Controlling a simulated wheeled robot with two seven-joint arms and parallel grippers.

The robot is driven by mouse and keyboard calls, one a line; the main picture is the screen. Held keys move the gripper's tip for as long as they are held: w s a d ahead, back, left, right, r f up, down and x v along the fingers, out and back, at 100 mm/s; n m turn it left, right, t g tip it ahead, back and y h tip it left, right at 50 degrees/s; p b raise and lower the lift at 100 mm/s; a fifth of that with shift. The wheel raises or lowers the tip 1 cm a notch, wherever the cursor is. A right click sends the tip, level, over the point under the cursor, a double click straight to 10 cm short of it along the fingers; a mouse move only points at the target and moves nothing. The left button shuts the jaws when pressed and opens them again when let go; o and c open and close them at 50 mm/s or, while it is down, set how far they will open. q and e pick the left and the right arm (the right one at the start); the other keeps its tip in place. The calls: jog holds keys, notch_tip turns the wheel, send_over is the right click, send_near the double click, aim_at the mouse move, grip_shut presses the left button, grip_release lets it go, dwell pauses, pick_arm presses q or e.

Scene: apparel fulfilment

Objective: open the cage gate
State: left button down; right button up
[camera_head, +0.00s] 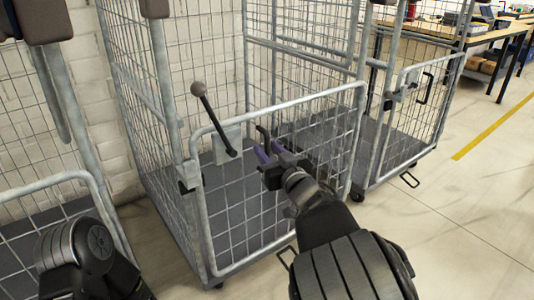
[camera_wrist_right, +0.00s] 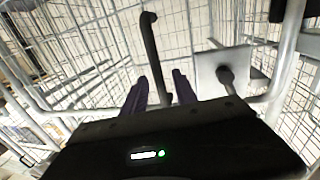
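The cage gate (camera_head: 275,249) is a low wire-mesh panel with a grey tube frame across the front of the middle roll cage. It looks closed, in line with the cage front. My left gripper is out of view.
Another cage stands at the left (camera_head: 60,182) and a third at the right (camera_head: 412,100), with its own gate. Open floor (camera_head: 440,220) lies at the front right. Workbenches (camera_head: 485,38) stand at the far right.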

jog(key=shift+w+a, duration=0.15)
jog(key=shift+w, duration=0.3)
jog(key=shift+c, duration=0.3)
grip_shut()
dwell(0.9)
